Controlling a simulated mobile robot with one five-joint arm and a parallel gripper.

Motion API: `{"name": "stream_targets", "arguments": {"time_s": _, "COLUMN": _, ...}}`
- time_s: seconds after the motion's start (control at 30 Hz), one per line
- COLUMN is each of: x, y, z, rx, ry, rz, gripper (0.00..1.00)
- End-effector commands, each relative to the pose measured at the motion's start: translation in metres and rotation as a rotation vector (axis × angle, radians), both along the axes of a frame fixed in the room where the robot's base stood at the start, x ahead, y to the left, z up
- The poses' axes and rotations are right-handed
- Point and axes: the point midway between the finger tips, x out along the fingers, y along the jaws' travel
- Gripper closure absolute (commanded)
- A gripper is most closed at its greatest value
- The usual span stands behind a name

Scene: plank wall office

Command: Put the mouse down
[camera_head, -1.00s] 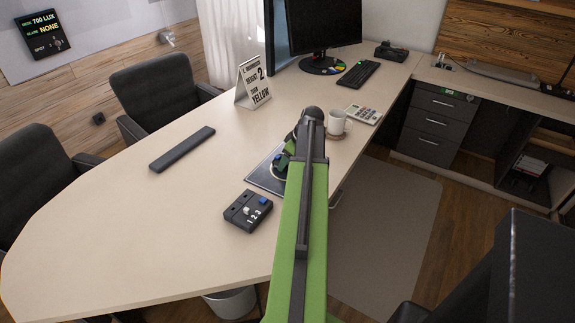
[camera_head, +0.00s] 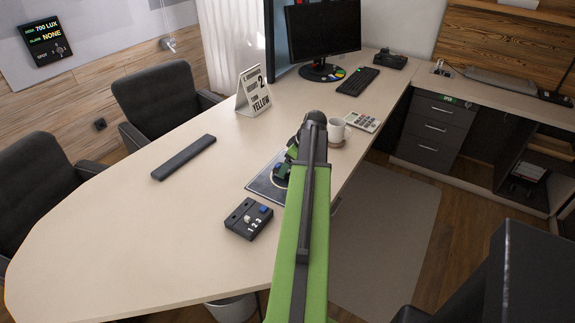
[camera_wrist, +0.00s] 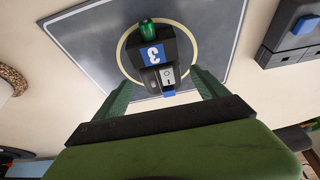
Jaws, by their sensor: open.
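A small black block-like device (camera_wrist: 153,58) has a blue label with a white 3, a green cylinder on one end and a switch. I cannot tell if it is the mouse; no plain mouse shows. It sits on a dark grey mat (camera_wrist: 80,50), inside a pale ring. My gripper (camera_wrist: 163,88) is open, one green finger on each side of the device's near end; contact is not visible. In the head view the mat (camera_head: 262,187) lies on the desk, and my arm hides most of the device and gripper.

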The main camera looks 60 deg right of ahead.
Motion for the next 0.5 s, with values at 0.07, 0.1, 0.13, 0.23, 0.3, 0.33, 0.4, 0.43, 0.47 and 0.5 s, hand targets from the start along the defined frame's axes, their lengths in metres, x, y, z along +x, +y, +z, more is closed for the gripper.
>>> {"name": "stream_targets", "arguments": {"time_s": 0.07, "x": -0.007, "y": 0.001, "z": 0.027, "rx": 0.0, "ry": 0.0, "rz": -0.001, "gripper": 0.17}}
{"name": "stream_targets", "arguments": {"time_s": 0.1, "x": -0.01, "y": 0.001, "z": 0.036, "rx": 0.0, "ry": 0.0, "rz": -0.001, "gripper": 0.17}}
{"name": "stream_targets", "arguments": {"time_s": 0.13, "x": -0.013, "y": 0.001, "z": 0.043, "rx": 0.001, "ry": 0.0, "rz": -0.002, "gripper": 0.17}}
{"name": "stream_targets", "arguments": {"time_s": 0.23, "x": -0.022, "y": 0.001, "z": 0.065, "rx": 0.001, "ry": 0.0, "rz": -0.002, "gripper": 0.17}}
{"name": "stream_targets", "arguments": {"time_s": 0.3, "x": -0.028, "y": 0.001, "z": 0.078, "rx": 0.0, "ry": 0.0, "rz": -0.001, "gripper": 0.17}}
{"name": "stream_targets", "arguments": {"time_s": 0.33, "x": -0.03, "y": 0.001, "z": 0.082, "rx": 0.0, "ry": 0.0, "rz": -0.001, "gripper": 0.17}}
{"name": "stream_targets", "arguments": {"time_s": 0.4, "x": -0.034, "y": 0.0, "z": 0.088, "rx": 0.0, "ry": 0.0, "rz": -0.001, "gripper": 0.17}}
{"name": "stream_targets", "arguments": {"time_s": 0.43, "x": -0.035, "y": 0.0, "z": 0.09, "rx": -0.001, "ry": 0.0, "rz": -0.001, "gripper": 0.17}}
{"name": "stream_targets", "arguments": {"time_s": 0.47, "x": -0.036, "y": 0.0, "z": 0.09, "rx": -0.001, "ry": 0.0, "rz": -0.001, "gripper": 0.17}}
{"name": "stream_targets", "arguments": {"time_s": 0.5, "x": -0.037, "y": 0.0, "z": 0.09, "rx": 0.0, "ry": 0.0, "rz": -0.001, "gripper": 0.17}}
